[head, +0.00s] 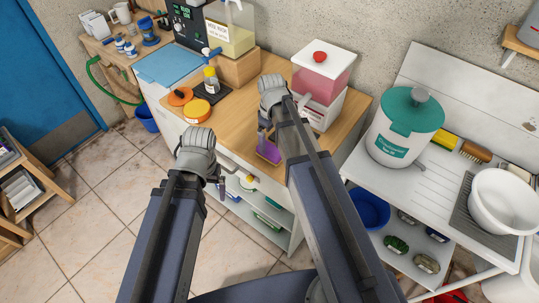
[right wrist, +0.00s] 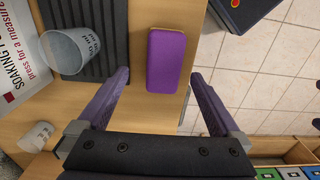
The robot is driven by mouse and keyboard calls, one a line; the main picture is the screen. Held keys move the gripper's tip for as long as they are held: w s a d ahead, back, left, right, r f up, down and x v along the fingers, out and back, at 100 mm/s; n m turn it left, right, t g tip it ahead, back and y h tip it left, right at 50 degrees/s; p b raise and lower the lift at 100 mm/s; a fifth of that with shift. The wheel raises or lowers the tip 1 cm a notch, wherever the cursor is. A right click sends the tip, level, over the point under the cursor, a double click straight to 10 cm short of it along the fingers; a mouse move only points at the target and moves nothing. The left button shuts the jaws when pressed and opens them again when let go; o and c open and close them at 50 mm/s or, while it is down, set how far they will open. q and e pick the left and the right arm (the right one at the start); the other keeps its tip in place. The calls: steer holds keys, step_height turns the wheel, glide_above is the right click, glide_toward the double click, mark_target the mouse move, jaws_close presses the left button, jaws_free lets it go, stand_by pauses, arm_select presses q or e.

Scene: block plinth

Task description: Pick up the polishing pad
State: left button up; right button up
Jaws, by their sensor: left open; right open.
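The purple rectangular pad (head: 268,152), which I take to be the polishing pad, lies flat near the front edge of the wooden counter. In the right wrist view the pad (right wrist: 167,55) shows whole, with a thin tan edge. My right gripper (head: 265,137) is open and empty over the counter near the pad. In the right wrist view its two fingers stand wide apart, with the near end of the pad between them in the picture. My left gripper (head: 222,184) is open and empty, in front of the counter and left of the pad.
A clear cup (right wrist: 70,50) stands on a dark ribbed mat (right wrist: 108,60) beside the pad. A pink-filled dispenser (head: 322,75) stands behind the right arm. Floor lies beyond the counter edge.

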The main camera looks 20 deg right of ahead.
mark_target(270, 149)
steer(key=shift+s+a+f+b, duration=0.1)
steer(key=shift+s+f+b, duration=0.05)
steer(key=shift+f+b, duration=1.15)
steer(key=shift+s+a+f+b, duration=0.1)
steer(key=shift+f+b, duration=1.2)
steer(key=shift+r, duration=0.1)
steer(key=c, duration=1.4)
step_height(270, 149, up, 10)
steer(key=p, duration=1)
